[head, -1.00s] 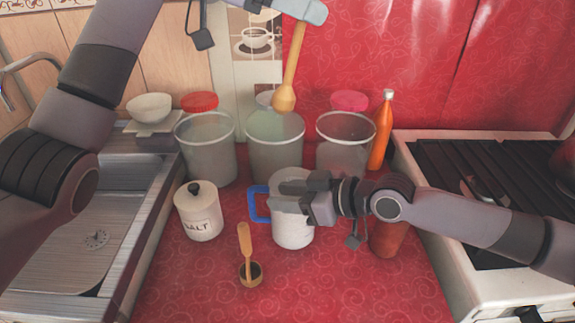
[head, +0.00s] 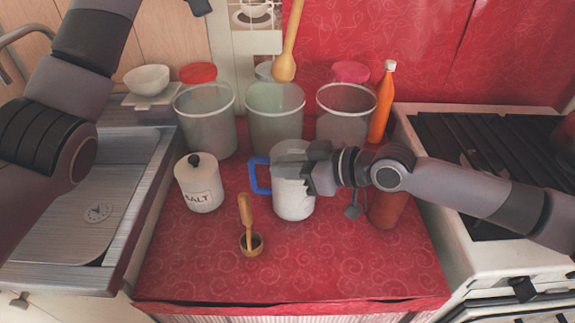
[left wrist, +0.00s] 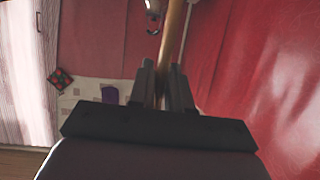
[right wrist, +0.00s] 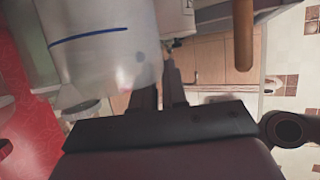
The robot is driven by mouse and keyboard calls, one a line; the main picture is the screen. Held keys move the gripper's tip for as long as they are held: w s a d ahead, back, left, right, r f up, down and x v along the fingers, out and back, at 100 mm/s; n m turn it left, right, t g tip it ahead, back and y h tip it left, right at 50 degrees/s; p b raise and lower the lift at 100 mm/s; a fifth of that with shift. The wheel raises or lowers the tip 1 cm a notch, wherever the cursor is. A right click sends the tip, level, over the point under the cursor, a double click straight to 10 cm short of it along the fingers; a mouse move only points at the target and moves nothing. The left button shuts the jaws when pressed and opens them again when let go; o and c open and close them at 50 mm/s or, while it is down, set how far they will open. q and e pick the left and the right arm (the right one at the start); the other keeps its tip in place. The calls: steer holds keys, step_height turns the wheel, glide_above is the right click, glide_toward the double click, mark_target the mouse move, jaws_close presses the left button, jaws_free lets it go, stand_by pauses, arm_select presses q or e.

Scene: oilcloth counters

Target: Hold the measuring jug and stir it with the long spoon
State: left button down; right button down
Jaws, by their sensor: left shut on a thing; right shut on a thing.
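The measuring jug (head: 292,200) is whitish with a blue handle on its left. It stands upright on the red counter, and the right wrist view shows its side (right wrist: 105,50) close up. My right gripper (head: 312,168) is shut on the jug's right side near the rim. The long wooden spoon (head: 288,50) hangs bowl down, above and behind the jug and apart from it. My left gripper (left wrist: 163,88) is shut on the spoon's handle (left wrist: 174,40); it is out of the head view, above the top edge. The jug's inside is hard to see.
Behind are large canisters (head: 275,120) and an orange bottle (head: 381,105). A red-brown container (head: 388,210) sits under my right arm.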

steer(key=shift+s+d+f, duration=0.1)
steer(key=shift+f, duration=0.2)
stand_by(0.4)
steer(key=c, duration=1.1)
jaws_free()
steer(key=shift+r, duration=0.1)
